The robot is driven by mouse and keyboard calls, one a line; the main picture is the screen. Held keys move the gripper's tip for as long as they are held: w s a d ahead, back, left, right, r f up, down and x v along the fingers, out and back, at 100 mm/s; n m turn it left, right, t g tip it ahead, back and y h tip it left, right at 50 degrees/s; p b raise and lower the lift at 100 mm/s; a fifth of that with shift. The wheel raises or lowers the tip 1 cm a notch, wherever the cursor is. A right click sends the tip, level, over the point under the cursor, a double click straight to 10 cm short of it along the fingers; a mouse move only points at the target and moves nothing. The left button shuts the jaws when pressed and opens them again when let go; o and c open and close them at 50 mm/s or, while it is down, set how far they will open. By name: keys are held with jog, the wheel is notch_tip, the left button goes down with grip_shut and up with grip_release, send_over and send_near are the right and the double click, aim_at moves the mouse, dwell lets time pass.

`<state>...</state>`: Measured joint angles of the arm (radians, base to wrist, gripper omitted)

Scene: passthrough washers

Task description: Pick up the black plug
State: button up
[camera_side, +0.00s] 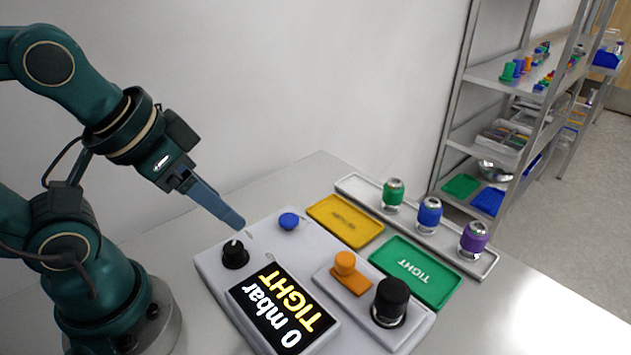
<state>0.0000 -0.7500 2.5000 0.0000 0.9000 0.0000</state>
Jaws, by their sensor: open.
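The black plug (390,298) is a black cylinder with a shiny metal lower part. It stands upright at the right front of the grey tester (215,290). My gripper (238,224) is open and empty, with its blue-grey fingers pointing down and right. It is above the back left of the tester, between the black knob and the blue button, well left of the black plug. The fingers are seen edge-on, so the gap between them is hidden.
An orange knob (345,263) stands left of the black plug. The display (283,308) reads "0 mbar TIGHT". Yellow (368,231) and green (440,283) trays lie behind. Green (393,193), blue (429,214) and purple (473,240) plugs stand on a pale tray.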

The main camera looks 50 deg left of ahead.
jog(key=shift+c, duration=0.7)
